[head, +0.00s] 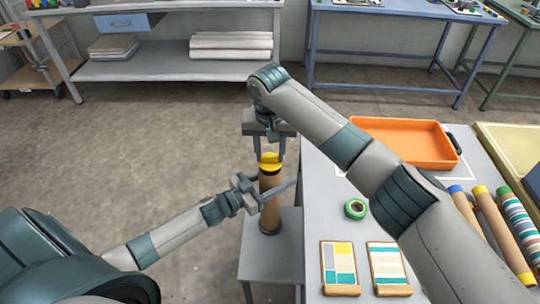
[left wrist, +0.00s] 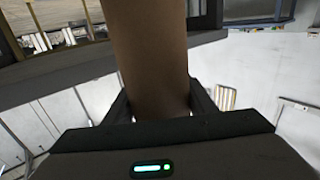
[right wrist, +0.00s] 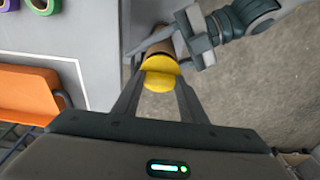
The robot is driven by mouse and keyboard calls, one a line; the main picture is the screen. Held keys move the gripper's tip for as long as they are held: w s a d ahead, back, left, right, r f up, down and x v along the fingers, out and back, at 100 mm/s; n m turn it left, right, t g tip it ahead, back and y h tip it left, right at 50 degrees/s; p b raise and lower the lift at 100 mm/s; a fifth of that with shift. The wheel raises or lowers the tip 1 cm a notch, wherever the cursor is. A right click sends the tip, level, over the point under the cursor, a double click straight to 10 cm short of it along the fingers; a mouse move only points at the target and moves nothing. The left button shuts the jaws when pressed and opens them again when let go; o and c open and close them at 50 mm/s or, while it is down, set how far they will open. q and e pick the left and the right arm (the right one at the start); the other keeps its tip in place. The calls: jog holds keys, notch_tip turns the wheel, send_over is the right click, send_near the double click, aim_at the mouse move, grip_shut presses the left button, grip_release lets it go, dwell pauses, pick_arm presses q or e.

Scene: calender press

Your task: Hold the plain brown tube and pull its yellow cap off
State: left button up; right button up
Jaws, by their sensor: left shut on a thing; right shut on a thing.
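The plain brown tube (head: 270,215) stands upright over a small grey stand, left of the work table. My left gripper (head: 264,196) is shut around the tube's side, below its top. The left wrist view shows the brown tube wall (left wrist: 150,60) between its fingers. The yellow cap (head: 270,161) is at the tube's upper end, with a dark band just under it. My right gripper (head: 269,152) points down from above and is shut on the cap. In the right wrist view the cap (right wrist: 160,80) is between the fingertips; any gap to the tube cannot be told.
The small grey stand (head: 272,270) adjoins the work table (head: 310,200). On that table are an orange tray (head: 400,143), a green tape roll (head: 355,208), two colour sample cards and several capped tubes at the right. Open floor lies to the left.

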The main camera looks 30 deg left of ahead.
jog(key=shift+r, duration=1.05)
pick_arm(q)
jog(key=o, duration=1)
jog(key=shift+o, duration=0.2)
jog(key=shift+s+a, duration=0.1)
jog(key=shift+s, duration=0.05)
jog(key=v, duration=1.1)
jog(key=shift+s+a, duration=0.15)
jog(key=shift+s, duration=0.15)
jog(key=shift+f, duration=0.15)
